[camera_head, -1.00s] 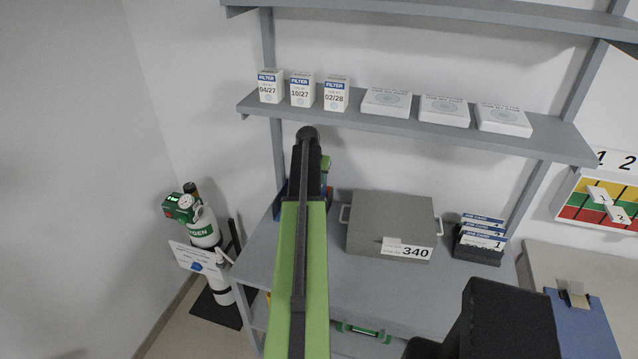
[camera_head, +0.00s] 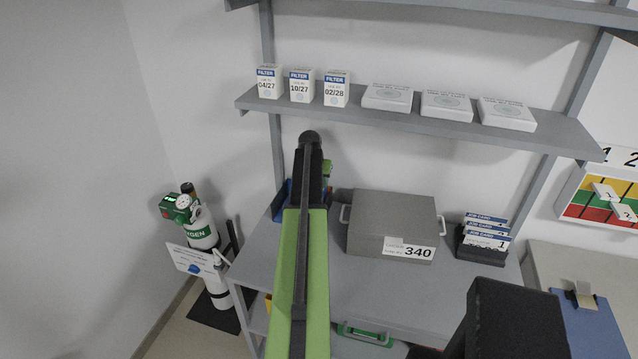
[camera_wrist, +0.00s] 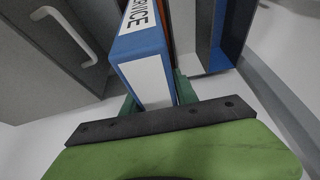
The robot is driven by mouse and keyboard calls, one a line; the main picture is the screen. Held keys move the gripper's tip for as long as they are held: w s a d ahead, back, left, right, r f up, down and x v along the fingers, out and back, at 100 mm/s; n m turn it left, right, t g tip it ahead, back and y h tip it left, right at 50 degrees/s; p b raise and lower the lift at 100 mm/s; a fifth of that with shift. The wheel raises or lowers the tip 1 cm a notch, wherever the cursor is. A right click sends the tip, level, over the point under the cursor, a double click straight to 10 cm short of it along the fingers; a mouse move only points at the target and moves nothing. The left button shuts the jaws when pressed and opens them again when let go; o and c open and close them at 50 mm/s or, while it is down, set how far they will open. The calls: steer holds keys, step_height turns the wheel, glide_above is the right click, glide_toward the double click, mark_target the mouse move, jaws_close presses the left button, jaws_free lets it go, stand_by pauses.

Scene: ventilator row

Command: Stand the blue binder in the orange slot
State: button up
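The blue binder (camera_wrist: 139,45) shows in the wrist view with its white-labelled spine, printed "SERVICE", toward me. My gripper (camera_wrist: 158,97) has one dark green finger close against each side of it and looks shut on it. An orange strip (camera_wrist: 168,22), which looks like part of the orange slot, shows just right of the binder. I cannot tell whether the binder stands inside that slot or beside it, and its lower end is hidden. In the head view my arm covers the binder and most of the gripper; only blue edges (camera_head: 281,203) show beside it.
A grey case (camera_head: 392,220) marked 340 stands right of my arm, its handle (camera_wrist: 66,32) close left in the wrist view. Job cards (camera_head: 485,238) stand further right. A shelf with filter boxes (camera_head: 300,86) hangs above. An oxygen cylinder (camera_head: 203,233) stands left.

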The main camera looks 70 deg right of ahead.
steer(key=o, duration=0.3)
steer(key=shift+r, duration=0.1)
steer(key=p+v, duration=0.6)
steer(key=shift+r, duration=0.4)
steer(key=a, duration=0.1)
steer(key=f, duration=0.1)
steer(key=a+b, duration=0.1)
steer(key=shift+s+a+f, duration=0.2)
steer(key=shift+a+f, duration=0.05)
steer(key=shift+a, duration=0.1)
steer(key=a, duration=0.9)
steer(key=shift+s, duration=0.15)
